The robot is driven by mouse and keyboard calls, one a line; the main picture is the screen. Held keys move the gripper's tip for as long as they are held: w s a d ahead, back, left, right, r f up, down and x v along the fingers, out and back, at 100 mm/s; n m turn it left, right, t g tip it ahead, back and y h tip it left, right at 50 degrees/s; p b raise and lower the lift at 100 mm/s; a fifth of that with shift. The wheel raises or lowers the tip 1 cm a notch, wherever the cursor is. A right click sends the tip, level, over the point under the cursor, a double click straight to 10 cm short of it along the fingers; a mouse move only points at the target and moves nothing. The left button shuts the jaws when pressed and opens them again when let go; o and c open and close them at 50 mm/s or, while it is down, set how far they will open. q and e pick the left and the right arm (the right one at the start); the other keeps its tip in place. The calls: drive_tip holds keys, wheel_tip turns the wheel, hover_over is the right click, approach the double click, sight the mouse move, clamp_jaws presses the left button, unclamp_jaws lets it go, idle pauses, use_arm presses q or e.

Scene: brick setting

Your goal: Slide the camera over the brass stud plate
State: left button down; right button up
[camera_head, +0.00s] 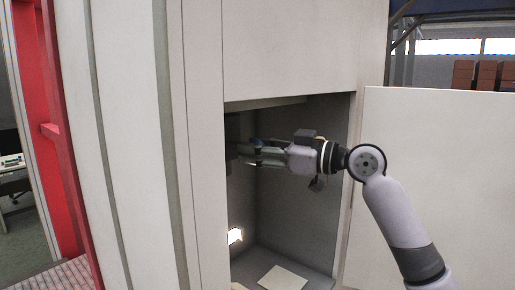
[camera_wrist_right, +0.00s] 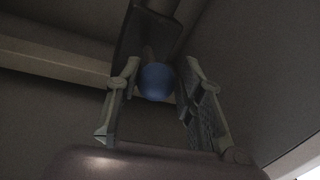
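My right gripper (camera_head: 247,154) reaches sideways into an open compartment, its fingers pointing left towards the inner wall. In the right wrist view its two fingers (camera_wrist_right: 160,72) stand apart. A round blue part (camera_wrist_right: 155,82) shows between them, joined to a dark plate-like body (camera_wrist_right: 148,34) beyond; I cannot tell for sure whether this is the camera. Gaps seem to remain between the blue part and the fingers. A bit of blue (camera_head: 258,143) also shows at the fingers in the head view. I cannot make out a brass stud plate. My left gripper is out of view.
The compartment has a pale front edge (camera_head: 207,180) on the left, an upper panel (camera_head: 290,45) and an open door (camera_head: 440,170) on the right. A bright lit patch (camera_head: 235,236) shows low inside. A pale flat square (camera_head: 283,278) lies on the compartment floor.

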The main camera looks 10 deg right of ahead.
drive_tip(key=shift+o, duration=1.4)
drive_tip(key=shift+s+a+r, duration=0.1)
drive_tip(key=shift+a, duration=0.05)
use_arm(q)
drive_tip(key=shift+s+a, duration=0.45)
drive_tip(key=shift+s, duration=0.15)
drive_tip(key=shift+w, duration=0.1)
use_arm(e)
drive_tip(key=shift+d, duration=0.2)
drive_tip(key=shift+s+d, duration=0.1)
drive_tip(key=shift+d, duration=0.15)
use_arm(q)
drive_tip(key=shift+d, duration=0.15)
use_arm(e)
drive_tip(key=v, duration=1.1)
drive_tip(key=shift+s, duration=0.15)
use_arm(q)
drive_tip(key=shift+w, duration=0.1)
